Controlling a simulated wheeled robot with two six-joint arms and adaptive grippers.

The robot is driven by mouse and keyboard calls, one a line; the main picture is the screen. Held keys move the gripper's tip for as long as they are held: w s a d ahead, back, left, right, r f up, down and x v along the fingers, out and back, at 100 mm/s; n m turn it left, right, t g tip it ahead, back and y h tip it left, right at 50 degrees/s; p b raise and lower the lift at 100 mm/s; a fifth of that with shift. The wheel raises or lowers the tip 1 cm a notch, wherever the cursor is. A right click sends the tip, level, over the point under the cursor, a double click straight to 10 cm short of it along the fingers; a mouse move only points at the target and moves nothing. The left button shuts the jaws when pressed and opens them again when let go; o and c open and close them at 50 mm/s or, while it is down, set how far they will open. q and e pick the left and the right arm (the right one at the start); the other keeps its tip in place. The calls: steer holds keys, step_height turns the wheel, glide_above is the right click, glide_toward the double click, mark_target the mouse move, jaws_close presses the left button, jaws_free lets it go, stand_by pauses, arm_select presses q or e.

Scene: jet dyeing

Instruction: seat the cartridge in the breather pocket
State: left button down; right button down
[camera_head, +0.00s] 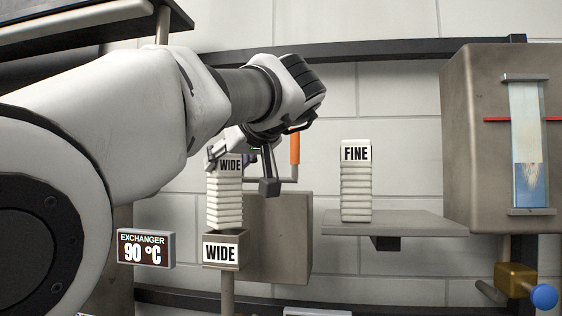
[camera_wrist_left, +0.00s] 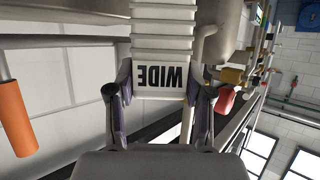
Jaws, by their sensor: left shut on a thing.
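My left gripper (camera_head: 240,174) is shut on the white ribbed cartridge (camera_head: 225,205) labelled WIDE, near its top. In the left wrist view, the two fingers of the left gripper (camera_wrist_left: 157,105) sit on either side of the cartridge's label block (camera_wrist_left: 163,80). The cartridge looks upright, with its lower end right over the grey breather pocket (camera_head: 221,266), which also bears a WIDE label. I cannot tell whether the lower end touches the pocket's rim or is slightly above it. A second white ribbed cartridge (camera_head: 356,190), labelled FINE, stands upright on a shelf. My right gripper is not in view.
The grey shelf (camera_head: 425,225) is otherwise bare. An orange handle (camera_head: 294,149) stands upright behind my left gripper. An exchanger display (camera_head: 146,249) reading 90 °C is left of the pocket. A brown tank (camera_head: 465,130) with a sight glass (camera_head: 529,140) stands at the right.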

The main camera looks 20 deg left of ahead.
arm_select(q)
steer(key=shift+a+f, duration=0.1)
steer(key=shift+f, duration=0.2)
steer(key=shift+w+f, duration=0.15)
steer(key=shift+w, duration=0.05)
steer(key=shift+c, duration=2.3)
jaws_free()
steer(key=shift+w+d, duration=0.15)
steer(key=shift+d, duration=0.3)
steer(key=shift+r, duration=0.2)
steer(key=shift+s+a+r, duration=0.15)
steer(key=shift+s+a, duration=0.05)
steer(key=shift+r+p, duration=0.45)
steer(key=shift+p, duration=0.1)
steer(key=shift+s+d+f+b, duration=0.3)
steer(key=shift+d+b, duration=0.25)
steer(key=shift+b, duration=0.65)
steer(key=shift+v, duration=1.1)
steer(key=v, duration=0.8)
steer(key=shift+d+r, duration=0.15)
steer(key=shift+r, duration=0.25)
